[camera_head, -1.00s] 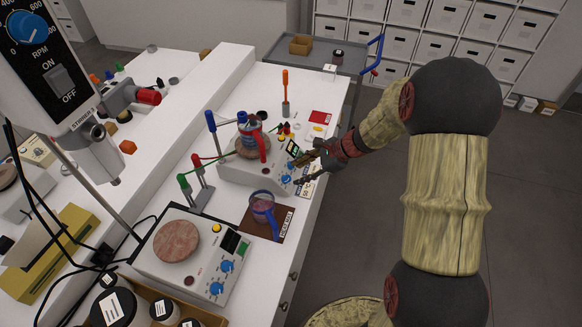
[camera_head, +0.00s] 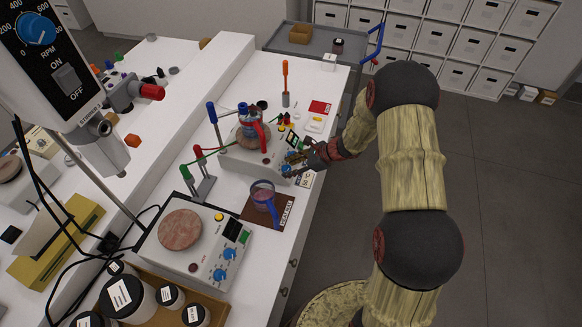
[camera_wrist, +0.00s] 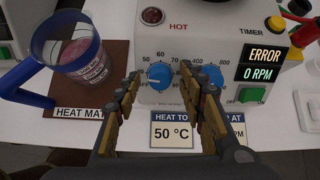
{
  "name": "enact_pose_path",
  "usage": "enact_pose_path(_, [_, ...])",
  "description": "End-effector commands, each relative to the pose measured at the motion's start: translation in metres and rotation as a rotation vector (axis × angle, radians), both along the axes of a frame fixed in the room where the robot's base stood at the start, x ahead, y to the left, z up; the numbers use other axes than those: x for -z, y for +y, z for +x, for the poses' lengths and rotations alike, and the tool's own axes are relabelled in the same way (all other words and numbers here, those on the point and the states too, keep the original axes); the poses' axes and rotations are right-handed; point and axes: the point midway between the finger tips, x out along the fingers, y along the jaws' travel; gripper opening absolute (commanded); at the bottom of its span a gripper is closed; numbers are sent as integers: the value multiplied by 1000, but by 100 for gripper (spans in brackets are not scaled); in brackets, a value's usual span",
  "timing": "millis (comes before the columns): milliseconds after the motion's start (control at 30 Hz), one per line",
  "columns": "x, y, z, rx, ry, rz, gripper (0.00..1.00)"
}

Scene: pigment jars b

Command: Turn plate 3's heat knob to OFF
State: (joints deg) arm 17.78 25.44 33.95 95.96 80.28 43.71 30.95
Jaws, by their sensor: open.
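The far hot plate (camera_head: 240,160) is a white box with a red-clamped flask (camera_head: 250,122) on its round top. Its front panel fills the wrist view. There the left blue knob (camera_wrist: 160,75) has a temperature scale around it, and a second blue knob (camera_wrist: 211,76) is partly behind my right finger. No plate number is readable. My gripper (camera_wrist: 160,82) is open, its fingers on either side of the left knob; contact cannot be told. The display (camera_wrist: 264,64) reads ERROR and 0 RPM.
A blue-handled beaker (camera_wrist: 75,50) stands on a brown heat mat (camera_wrist: 115,65) left of the panel. A 50 °C card (camera_wrist: 172,130) lies below the knobs. A nearer hot plate (camera_head: 205,265) has similar blue knobs.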

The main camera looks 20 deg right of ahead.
Motion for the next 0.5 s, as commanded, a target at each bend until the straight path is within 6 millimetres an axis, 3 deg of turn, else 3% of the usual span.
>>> enact_pose_path(267, [1, 1, 1, -1, -1, -1, 40])
enact_pose_path(500, [1, 1, 1, -1, -1, -1, 27])
